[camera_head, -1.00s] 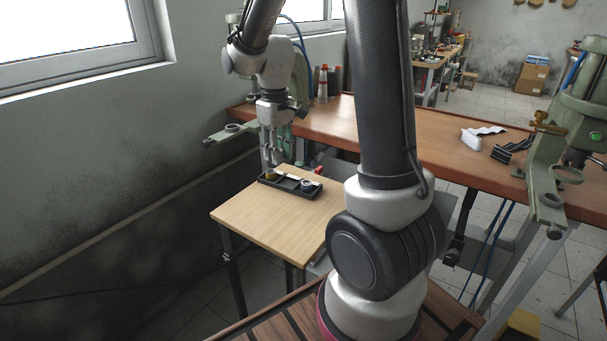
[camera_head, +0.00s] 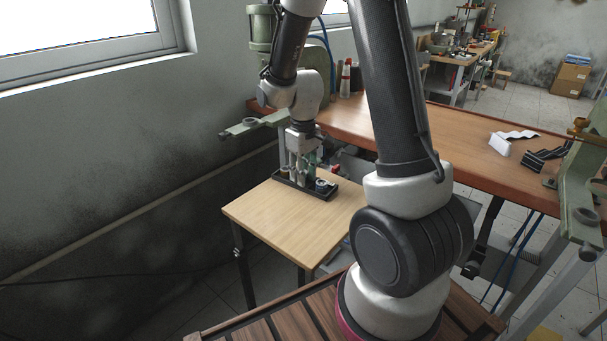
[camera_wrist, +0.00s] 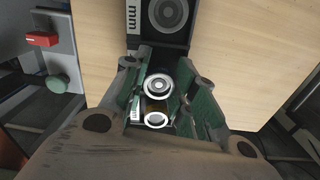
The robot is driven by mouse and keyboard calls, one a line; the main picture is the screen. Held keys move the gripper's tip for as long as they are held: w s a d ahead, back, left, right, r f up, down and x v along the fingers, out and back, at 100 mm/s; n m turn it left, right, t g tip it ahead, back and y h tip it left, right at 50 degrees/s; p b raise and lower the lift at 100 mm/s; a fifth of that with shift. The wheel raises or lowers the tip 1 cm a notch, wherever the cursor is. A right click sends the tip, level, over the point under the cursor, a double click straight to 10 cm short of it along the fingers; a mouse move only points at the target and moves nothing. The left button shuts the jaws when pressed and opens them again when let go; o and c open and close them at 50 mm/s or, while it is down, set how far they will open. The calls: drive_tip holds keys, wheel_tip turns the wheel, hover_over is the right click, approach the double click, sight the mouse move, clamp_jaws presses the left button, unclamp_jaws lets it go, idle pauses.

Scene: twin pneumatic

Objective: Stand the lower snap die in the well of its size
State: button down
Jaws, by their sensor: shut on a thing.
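The black tray (camera_head: 318,197) stands on the light wooden stand. My gripper (camera_head: 302,176) is down at the middle of the tray. In the wrist view its green-padded fingers (camera_wrist: 162,82) are closed around a round silver die (camera_wrist: 158,86), whose ringed end faces the camera. A brass-coloured piece with a pale ringed end (camera_wrist: 156,113) sits just below it in that view; it shows left of the fingers in the head view (camera_head: 284,171). A grey round piece or well (camera_wrist: 169,12) is at the tray's other end. The held die's lower end is hidden.
The wooden stand top (camera_head: 275,222) is clear in front of the tray. A red part (camera_wrist: 42,39) and a green knob (camera_wrist: 57,84) are beside the stand in the wrist view. A green press arm (camera_head: 250,126) is behind on the left. The brown bench (camera_head: 450,145) runs behind.

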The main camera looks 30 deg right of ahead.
drive_tip(key=shift+s+f, duration=0.25)
drive_tip(key=shift+f, duration=0.1)
drive_tip(key=shift+s+f, duration=0.1)
drive_tip(key=shift+f, duration=0.45)
drive_tip(key=c, duration=1.2)
unclamp_jaws()
drive_tip(key=shift+f, duration=0.1)
drive_tip(key=shift+w, duration=0.2)
